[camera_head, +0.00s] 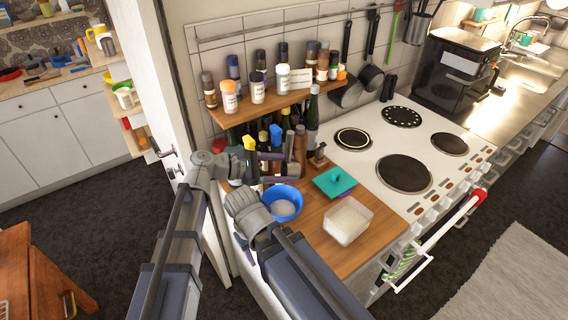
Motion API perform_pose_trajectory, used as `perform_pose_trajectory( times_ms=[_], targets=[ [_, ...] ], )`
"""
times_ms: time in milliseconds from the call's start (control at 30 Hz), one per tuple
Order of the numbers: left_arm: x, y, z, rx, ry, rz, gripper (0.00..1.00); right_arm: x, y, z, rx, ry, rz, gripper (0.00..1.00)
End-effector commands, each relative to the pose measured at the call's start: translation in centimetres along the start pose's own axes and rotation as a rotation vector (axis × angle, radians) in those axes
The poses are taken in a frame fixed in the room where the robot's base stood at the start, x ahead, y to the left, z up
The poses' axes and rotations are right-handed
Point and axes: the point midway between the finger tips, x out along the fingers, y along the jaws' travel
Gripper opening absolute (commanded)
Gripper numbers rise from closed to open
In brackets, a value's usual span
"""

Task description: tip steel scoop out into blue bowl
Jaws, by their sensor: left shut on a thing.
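The blue bowl (270,194) stands on the wooden worktop, with a pale patch of contents inside it. My left gripper (308,166) reaches in from the left, above and behind the bowl. It is shut on a small brown and grey thing (320,150), apparently the steel scoop, a little to the right of the bowl's far side. The scoop's shape and any load in it are too small to tell. My right arm comes up from the bottom in front of the bowl; its gripper does not show.
A clear tub (346,237) of white contents stands right of the bowl. Bottles (312,118) crowd the back under a spice shelf (262,107). The white cooker (388,152) is at the right.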

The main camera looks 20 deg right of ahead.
Motion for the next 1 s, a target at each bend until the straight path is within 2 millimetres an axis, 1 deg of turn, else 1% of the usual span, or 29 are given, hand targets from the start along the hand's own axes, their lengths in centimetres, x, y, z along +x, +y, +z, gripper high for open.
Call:
perform_pose_trajectory(
  times_ms=[167, 300, 500, 633, 833, 1000],
  targets=[
    [0.0, 0.1, 0.3, 0.0, 0.014, -0.006, 0.06, -0.6, 0.1, 0.0, 0.0, 0.0, 0.0, 0.5],
    [0.1, 0.3, 0.8, 0.001, 0.068, -0.03, 0.06, -2.4, 0.2, 0.1, 0.0, 0.0, 0.0, 0.5],
    [0.4, 0.4, 0.9, 0.001, 0.152, -0.064, 0.06, -4.2, 0.4, 0.2, -0.001, 0.0, 0.0, 0.5],
    [0.5, 0.3, 0.8, 0.001, 0.183, -0.077, 0.06, -4.8, 0.5, 0.3, -0.001, 0.0, 0.0, 0.5],
    [0.6, 0.3, 0.7, 0.001, 0.199, -0.083, 0.06, -4.9, 0.5, 0.3, -0.001, 0.0, 0.0, 0.5],
    [0.7, 0.5, 1.3, 0.001, 0.256, -0.108, 0.06, -6.7, 0.6, 0.4, -0.002, 0.0, 0.0, 0.5]
  ],
)
